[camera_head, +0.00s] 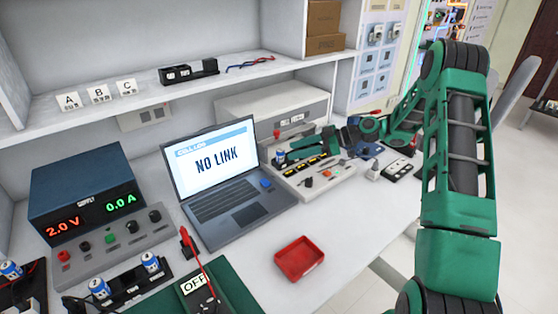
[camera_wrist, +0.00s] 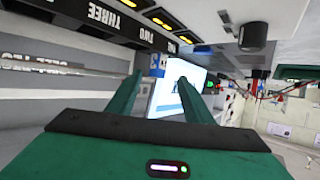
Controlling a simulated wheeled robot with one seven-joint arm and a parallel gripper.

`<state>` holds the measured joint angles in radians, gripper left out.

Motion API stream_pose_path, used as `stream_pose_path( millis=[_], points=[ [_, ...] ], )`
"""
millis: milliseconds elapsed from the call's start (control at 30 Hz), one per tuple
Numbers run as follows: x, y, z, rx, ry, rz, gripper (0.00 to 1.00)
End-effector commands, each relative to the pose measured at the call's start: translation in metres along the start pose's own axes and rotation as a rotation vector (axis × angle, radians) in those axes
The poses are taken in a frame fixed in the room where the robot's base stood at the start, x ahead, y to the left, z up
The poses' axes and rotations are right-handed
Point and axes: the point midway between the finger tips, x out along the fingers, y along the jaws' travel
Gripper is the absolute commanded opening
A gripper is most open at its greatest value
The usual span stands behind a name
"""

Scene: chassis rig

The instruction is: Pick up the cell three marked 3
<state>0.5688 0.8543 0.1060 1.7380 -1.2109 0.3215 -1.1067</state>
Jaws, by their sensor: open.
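A blue and white cell (camera_head: 281,157) stands upright at the left end of the light-coloured chassis rig (camera_head: 318,186). It also shows in the wrist view as a blue and white cell (camera_wrist: 156,64), seen partly beyond the fingertips, with what looks like a 3 on it. My gripper (camera_head: 292,152) is low over the rig, its green fingers pointing left toward this cell. In the wrist view, my gripper (camera_wrist: 160,82) is open and empty, with the cell just ahead between the fingertips. Whether the fingers reach around it cannot be told.
A laptop (camera_head: 225,190) reading NO LINK stands left of the rig. A red tray (camera_head: 299,258) lies in front. More blue and white cells (camera_head: 150,262) are at the lower left, near the power supply (camera_head: 85,195). Labels THREE and TWO (camera_wrist: 110,18) show close in the wrist view.

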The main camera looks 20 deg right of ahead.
Motion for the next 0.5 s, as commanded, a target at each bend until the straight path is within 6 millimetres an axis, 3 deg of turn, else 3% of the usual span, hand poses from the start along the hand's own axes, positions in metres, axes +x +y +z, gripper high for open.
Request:
stream_pose_path(
  millis=[500],
  points=[
    [0.052,0.006,0.005,0.000,0.000,-0.001,0.47]
  ],
)
